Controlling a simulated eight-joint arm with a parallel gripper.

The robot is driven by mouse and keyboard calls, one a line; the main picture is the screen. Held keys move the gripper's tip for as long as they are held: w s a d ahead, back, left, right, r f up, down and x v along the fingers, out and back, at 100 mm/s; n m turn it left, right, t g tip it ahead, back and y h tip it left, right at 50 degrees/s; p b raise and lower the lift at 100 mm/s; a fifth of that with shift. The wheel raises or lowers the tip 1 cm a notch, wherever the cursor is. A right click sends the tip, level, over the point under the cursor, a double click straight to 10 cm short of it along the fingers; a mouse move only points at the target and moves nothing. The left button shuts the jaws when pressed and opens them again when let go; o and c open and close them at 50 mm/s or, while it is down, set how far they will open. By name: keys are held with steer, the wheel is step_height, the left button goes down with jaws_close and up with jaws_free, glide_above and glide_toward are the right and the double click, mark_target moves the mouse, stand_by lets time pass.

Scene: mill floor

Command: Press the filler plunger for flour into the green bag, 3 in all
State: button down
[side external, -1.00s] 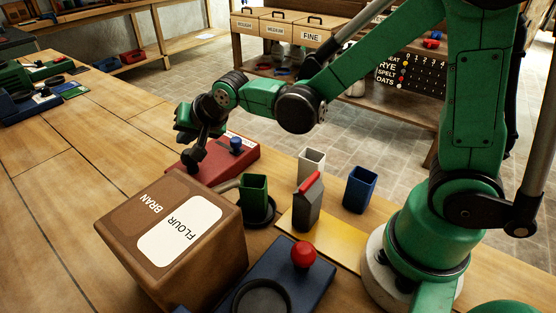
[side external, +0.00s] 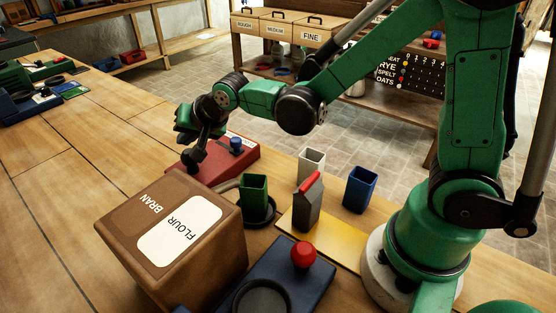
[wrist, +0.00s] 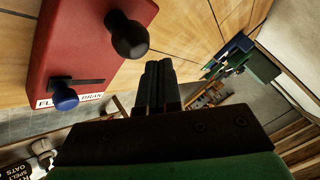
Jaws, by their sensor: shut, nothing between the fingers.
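The red filler unit (side external: 222,166) sits on the bench, with a blue selector knob (side external: 236,144) on top. In the wrist view this blue knob (wrist: 65,98) stands at the "FL" end of its slot, away from "BRAN". The black plunger knob (wrist: 127,38) rises from the red unit (wrist: 85,45). My gripper (wrist: 157,72) is shut and empty, with its fingertips beside the plunger knob in the picture; contact cannot be told. In the side view my gripper (side external: 192,158) hangs at the unit's left end. The green bag (side external: 254,190) stands upright and open on a black round dish (side external: 262,220).
A brown box (side external: 195,255) marked FLOUR and BRAN stands in front. A grey carton with a red top (side external: 307,204) is on a yellow mat (side external: 343,243). White (side external: 311,162) and blue (side external: 360,189) containers stand behind. A dark blue base with a red knob (side external: 303,255) is in front.

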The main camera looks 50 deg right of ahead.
steer(key=shift+f, duration=0.35)
steer(key=shift+f, duration=0.9)
stand_by(0.8)
steer(key=shift+r, duration=1.35)
steer(key=shift+r, duration=2.5)
steer(key=s+d+n+g, duration=0.1)
steer(key=s+d+n, duration=0.2)
steer(key=s, duration=0.4)
steer(key=s+d+f+n+g+h, duration=0.1)
steer(key=s+n, duration=0.3)
steer(key=s, duration=0.4)
steer(key=shift+d+f+n, duration=0.3)
steer(key=shift+d+n, duration=0.1)
steer(key=shift+d, duration=0.5)
